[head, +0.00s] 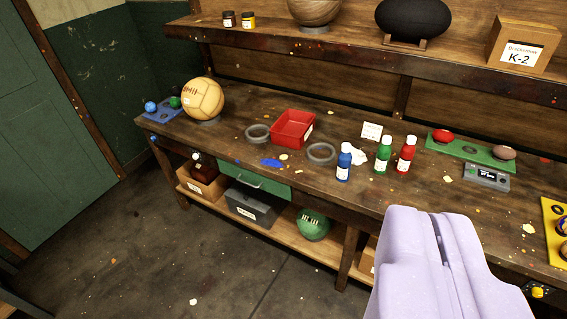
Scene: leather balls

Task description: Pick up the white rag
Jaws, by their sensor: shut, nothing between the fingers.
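The white rag (359,156) is a small crumpled piece on the workbench top, between the blue bottle (344,165) and the green bottle (382,157). The bottles in front of it hide part of it. My pale lavender gripper (434,222) is in the lower right, in front of the bench, with its fingers closed together and empty. It is apart from the rag, which lies up and to the left of it in the picture.
A red bottle (405,157) stands right of the green one. A red tray (293,129) and grey rings (321,153) lie to the left, with a tan ball (203,98) beyond. A wall shelf (350,57) overhangs the back. Open floor (200,250) lies at the lower left.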

